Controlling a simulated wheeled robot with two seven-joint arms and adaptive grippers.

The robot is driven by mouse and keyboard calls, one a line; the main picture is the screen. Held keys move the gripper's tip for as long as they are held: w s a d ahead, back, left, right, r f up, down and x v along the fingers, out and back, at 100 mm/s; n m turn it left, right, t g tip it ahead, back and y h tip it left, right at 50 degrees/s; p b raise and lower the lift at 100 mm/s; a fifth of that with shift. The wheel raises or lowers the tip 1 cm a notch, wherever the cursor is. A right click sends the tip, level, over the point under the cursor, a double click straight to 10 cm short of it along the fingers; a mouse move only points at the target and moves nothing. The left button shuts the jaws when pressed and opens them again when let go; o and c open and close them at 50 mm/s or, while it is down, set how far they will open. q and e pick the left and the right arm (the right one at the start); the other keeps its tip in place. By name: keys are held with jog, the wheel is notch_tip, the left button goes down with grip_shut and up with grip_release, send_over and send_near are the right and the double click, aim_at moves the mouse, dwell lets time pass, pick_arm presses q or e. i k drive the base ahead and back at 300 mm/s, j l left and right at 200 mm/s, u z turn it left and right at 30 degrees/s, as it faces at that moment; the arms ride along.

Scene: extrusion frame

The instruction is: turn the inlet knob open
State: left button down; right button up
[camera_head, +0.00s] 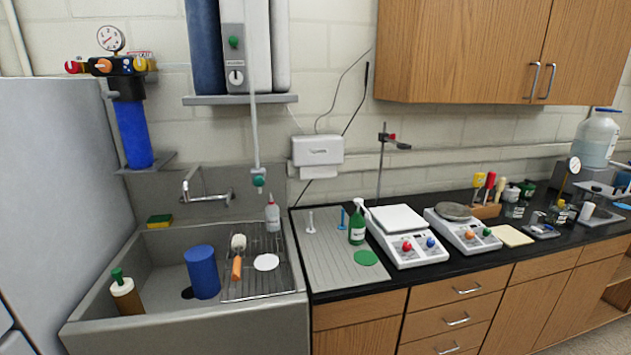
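A water filter with a blue housing (135,133) is mounted on the wall above the left end of the sink. Its head carries a round pressure gauge (111,39), a red knob (73,67) at the left end, an orange part (103,66) in the middle and a small reddish-yellow knob (140,64) at the right end. I cannot read any label telling which knob is the inlet, nor how far any is turned. Neither of my grippers is in view, and nothing touches the knobs.
A grey panel (50,150) stands left of and below the filter. The sink (190,325) holds a blue cylinder (202,272) and a brush. A wall shelf (240,99) with tall cartridges is to the right. The black counter (480,262) carries scales and bottles.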

aim_at(71, 66)
jog(key=u, duration=1.35)
